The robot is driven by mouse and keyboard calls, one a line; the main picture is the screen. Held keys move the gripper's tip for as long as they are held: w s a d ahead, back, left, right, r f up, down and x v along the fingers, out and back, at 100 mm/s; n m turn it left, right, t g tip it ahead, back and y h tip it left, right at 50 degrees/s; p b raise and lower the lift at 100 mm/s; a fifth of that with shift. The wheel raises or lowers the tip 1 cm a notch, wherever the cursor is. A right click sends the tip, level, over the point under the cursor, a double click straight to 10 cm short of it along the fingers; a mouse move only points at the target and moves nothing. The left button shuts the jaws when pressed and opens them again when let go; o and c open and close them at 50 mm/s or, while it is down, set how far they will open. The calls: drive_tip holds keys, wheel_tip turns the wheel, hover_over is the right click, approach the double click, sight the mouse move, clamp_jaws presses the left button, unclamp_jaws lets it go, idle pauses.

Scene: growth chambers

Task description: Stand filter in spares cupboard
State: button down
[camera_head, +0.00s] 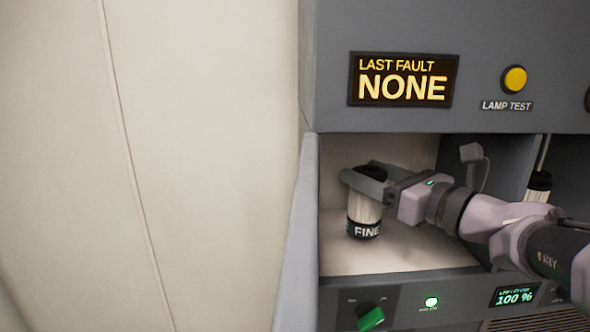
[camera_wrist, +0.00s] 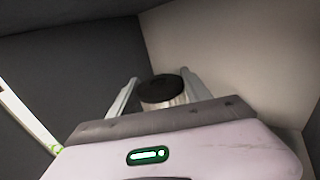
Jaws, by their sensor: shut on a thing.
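The filter (camera_head: 364,213) is a pale pleated cylinder with black ends and the word FINE on its lower band. It is upright inside the open cupboard compartment (camera_head: 400,258), near its left side. My gripper (camera_head: 362,180) is shut on its upper part, with the jaws on either side. Its base is at or just above the pale compartment floor; I cannot tell if it touches. In the wrist view the filter's black top (camera_wrist: 162,88) shows between the two fingers.
An open door (camera_head: 296,240) stands at the compartment's left edge. Right of a divider, another black-capped cylinder (camera_head: 539,186) stands partly behind my arm. Below are a green knob (camera_head: 370,316) and a display reading 100 % (camera_head: 514,296). A LAST FAULT NONE sign (camera_head: 403,79) is above.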

sight(354, 167)
drive_tip(key=x, duration=0.3)
drive_tip(key=shift+w+a+r, duration=0.15)
drive_tip(key=shift+a, duration=0.15)
drive_tip(key=shift+w+a+f, duration=0.1)
drive_tip(key=shift+w+f, duration=0.1)
drive_tip(key=shift+f, duration=0.35)
drive_tip(key=shift+w+a+f, duration=0.1)
drive_tip(key=shift+w+f, duration=0.1)
drive_tip(key=shift+f, duration=0.3)
drive_tip(key=c, duration=0.5)
unclamp_jaws()
drive_tip(key=shift+w, duration=0.15)
